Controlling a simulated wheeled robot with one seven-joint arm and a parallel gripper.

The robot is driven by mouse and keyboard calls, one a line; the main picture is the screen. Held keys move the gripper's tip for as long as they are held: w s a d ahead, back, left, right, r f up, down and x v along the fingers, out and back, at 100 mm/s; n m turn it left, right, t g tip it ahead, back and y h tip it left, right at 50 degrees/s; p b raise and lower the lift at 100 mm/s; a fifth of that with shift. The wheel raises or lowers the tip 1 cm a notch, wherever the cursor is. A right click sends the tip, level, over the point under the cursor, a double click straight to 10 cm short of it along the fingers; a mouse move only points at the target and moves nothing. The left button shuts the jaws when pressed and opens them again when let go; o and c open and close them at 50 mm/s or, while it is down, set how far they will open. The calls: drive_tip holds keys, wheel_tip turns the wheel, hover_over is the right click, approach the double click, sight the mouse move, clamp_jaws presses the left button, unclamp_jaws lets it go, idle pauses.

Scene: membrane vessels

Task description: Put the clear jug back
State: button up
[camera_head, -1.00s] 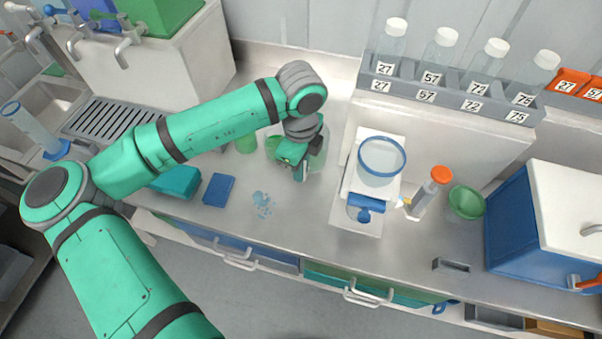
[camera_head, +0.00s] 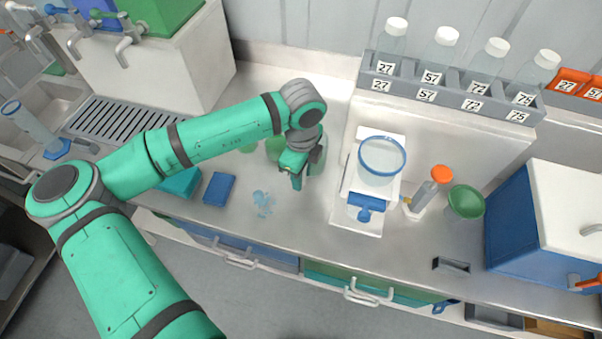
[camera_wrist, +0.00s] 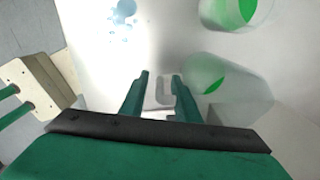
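My gripper (camera_head: 294,178) is low over the steel counter, beside a clear jug (camera_head: 319,158) that the arm partly hides. In the wrist view, the two green fingers of my gripper (camera_wrist: 160,76) stand apart. The clear jug (camera_wrist: 232,82) is just right of them, see-through with a green patch inside. Its pale handle (camera_wrist: 165,90) shows between the fingers, with no clear contact on both sides. A second see-through vessel with green in it (camera_wrist: 237,12) is at the top of the wrist view.
A balance-like stand (camera_head: 346,218) holding a blue-rimmed clear vessel (camera_head: 382,160) is to the right. A rack (camera_head: 455,95) of several numbered bottles is behind it. A blue block (camera_head: 219,189) and a small blue spill (camera_head: 263,203) lie left of and in front of my gripper.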

wheel_tip(320, 180, up, 12)
drive_tip(key=shift+r, duration=0.15)
idle(0.5)
idle(0.5)
